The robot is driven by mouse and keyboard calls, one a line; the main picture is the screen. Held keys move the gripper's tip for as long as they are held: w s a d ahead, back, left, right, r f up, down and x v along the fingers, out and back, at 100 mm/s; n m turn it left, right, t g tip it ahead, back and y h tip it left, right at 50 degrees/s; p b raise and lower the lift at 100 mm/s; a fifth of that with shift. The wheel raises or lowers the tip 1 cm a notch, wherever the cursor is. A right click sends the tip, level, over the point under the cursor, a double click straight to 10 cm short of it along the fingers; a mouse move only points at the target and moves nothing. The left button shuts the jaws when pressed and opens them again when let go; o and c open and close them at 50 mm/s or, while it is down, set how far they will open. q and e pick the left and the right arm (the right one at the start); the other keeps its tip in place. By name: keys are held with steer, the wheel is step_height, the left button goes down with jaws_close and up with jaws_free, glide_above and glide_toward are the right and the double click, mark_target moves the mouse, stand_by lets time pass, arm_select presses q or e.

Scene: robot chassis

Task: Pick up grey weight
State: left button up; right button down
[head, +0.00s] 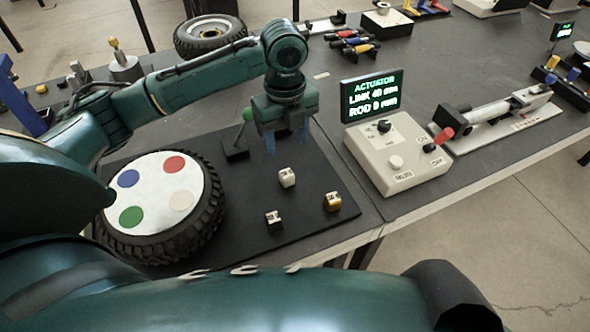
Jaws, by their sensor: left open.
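The pale one looks closest to a grey weight. My left gripper (287,141) points down with its blue fingertips apart, open and empty. In the picture it is just above and behind the pale weight, not touching it. My right gripper is not in view.
A tire (212,215) with a white disc of coloured dots lies left of the weights. A dark block with a green-tipped lever (236,149) stands behind them. A control box (397,158) with a lit display (372,97) stands to the right, by an actuator (497,113).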

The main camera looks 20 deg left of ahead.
arm_select(q)
glide_above(286, 173)
steer(key=f, duration=0.6)
steer(key=shift+s+d+f, duration=0.3)
steer(key=shift+f, duration=0.1)
steer(key=shift+w+a+f, duration=0.15)
steer(key=shift+f, duration=1.35)
steer(key=shift+w+a+f, duration=0.1)
steer(key=shift+w+f, duration=0.05)
steer(key=shift+f, duration=1.35)
steer(key=shift+c, duration=0.2)
steer(key=c, duration=1)
